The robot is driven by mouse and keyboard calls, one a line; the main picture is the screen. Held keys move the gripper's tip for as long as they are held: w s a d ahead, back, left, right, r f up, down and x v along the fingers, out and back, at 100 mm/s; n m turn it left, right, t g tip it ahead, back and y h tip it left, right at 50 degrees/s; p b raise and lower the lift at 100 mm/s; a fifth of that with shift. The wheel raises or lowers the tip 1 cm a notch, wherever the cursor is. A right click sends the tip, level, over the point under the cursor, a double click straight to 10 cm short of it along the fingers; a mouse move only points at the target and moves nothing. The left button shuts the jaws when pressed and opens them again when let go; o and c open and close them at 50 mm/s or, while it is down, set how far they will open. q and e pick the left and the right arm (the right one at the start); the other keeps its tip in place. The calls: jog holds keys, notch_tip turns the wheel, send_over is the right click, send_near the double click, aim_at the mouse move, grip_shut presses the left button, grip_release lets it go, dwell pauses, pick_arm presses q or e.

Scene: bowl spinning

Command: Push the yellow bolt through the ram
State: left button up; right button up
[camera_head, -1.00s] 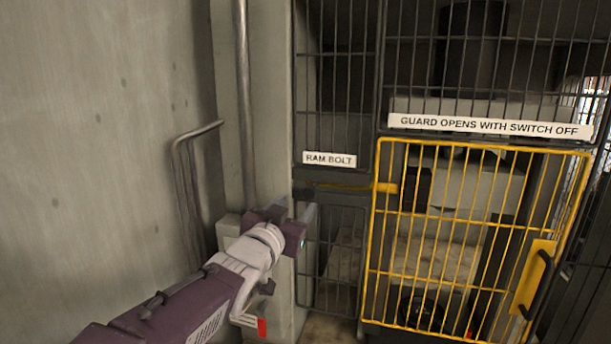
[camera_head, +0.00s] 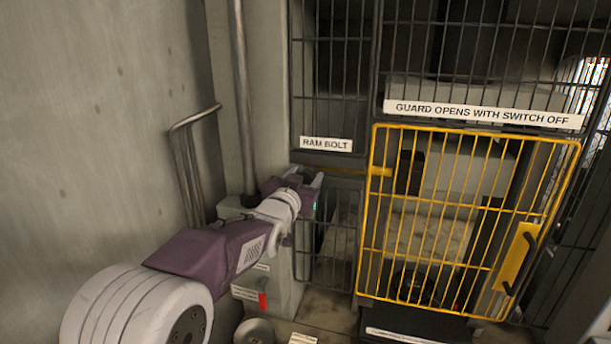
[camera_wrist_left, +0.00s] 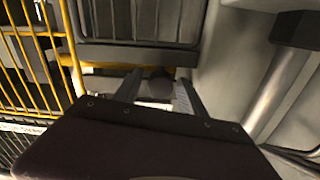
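The yellow bolt (camera_head: 345,169) lies level in the dark guide below the RAM BOLT label (camera_head: 326,144). Its right end reaches the edge of the yellow guard door (camera_head: 379,172). My left gripper (camera_head: 306,176) is in front of the bolt's left end and covers it in the head view. In the left wrist view my left gripper (camera_wrist_left: 160,84) has its fingers apart. My right gripper is not in view.
The yellow guard door (camera_head: 372,240) stands shut, with a black handle (camera_head: 520,262) at right. Black mesh (camera_head: 335,60) surrounds it. A concrete post with a red lever (camera_head: 263,300) stands below my left gripper. A bent metal rail (camera_head: 187,150) is at left.

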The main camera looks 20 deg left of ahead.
pick_arm(q)
grip_shut()
dwell(1.2)
